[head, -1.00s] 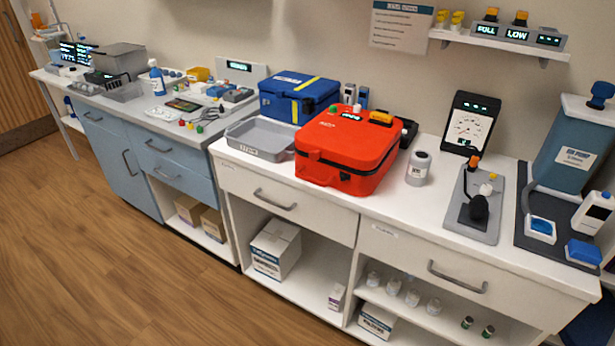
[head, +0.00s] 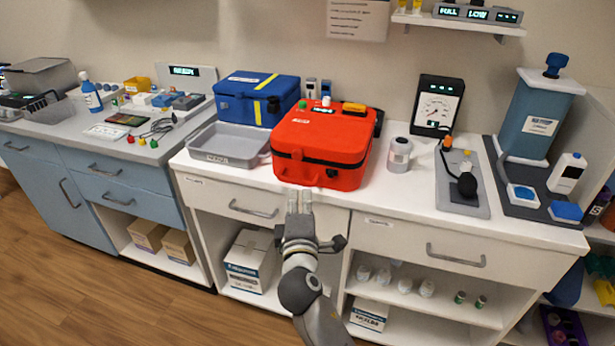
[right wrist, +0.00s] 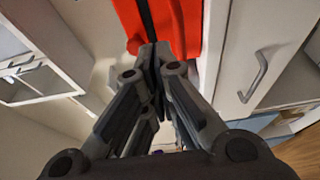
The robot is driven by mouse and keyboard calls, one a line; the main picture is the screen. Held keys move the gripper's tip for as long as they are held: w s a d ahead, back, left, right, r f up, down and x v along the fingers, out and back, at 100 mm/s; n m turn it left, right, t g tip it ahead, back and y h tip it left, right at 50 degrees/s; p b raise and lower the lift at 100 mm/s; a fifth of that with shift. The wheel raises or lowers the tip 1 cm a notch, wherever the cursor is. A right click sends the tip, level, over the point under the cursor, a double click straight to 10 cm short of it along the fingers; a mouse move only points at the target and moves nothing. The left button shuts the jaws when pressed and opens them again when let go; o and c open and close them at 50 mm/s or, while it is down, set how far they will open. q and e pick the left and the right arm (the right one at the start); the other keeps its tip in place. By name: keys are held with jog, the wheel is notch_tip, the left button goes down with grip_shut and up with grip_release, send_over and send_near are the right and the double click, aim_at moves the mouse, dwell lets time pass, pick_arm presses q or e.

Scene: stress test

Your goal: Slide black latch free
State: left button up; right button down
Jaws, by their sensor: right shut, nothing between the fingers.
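The red case (head: 320,140) stands shut on the white counter, with a dark seam around it. A small dark piece (head: 332,173) sits low on its front; I cannot tell whether this is the black latch. Another black part (head: 378,122) shows at the case's right side. My right gripper (head: 299,196) is shut and empty in front of the counter edge, near the lower front of the case. In the right wrist view its closed fingertips (right wrist: 154,56) overlap the red case (right wrist: 182,22) and its dark strip; contact cannot be told. My left gripper is out of view.
A grey tray (head: 229,145) and a blue box (head: 254,97) stand left of the case. A plate with a black knob (head: 463,187) lies farther right. Drawer handles (head: 254,210) stick out below the counter.

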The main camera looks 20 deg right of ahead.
aim_at(302, 163)
jog(key=x, duration=1)
jog(key=shift+d+p, duration=0.15)
jog(key=shift+p, duration=0.2)
jog(key=s+d+p, duration=0.1)
jog(key=s+d, duration=0.1)
jog(key=shift+d, duration=0.35)
jog(key=shift+s+d, duration=0.15)
jog(key=shift+s, duration=0.05)
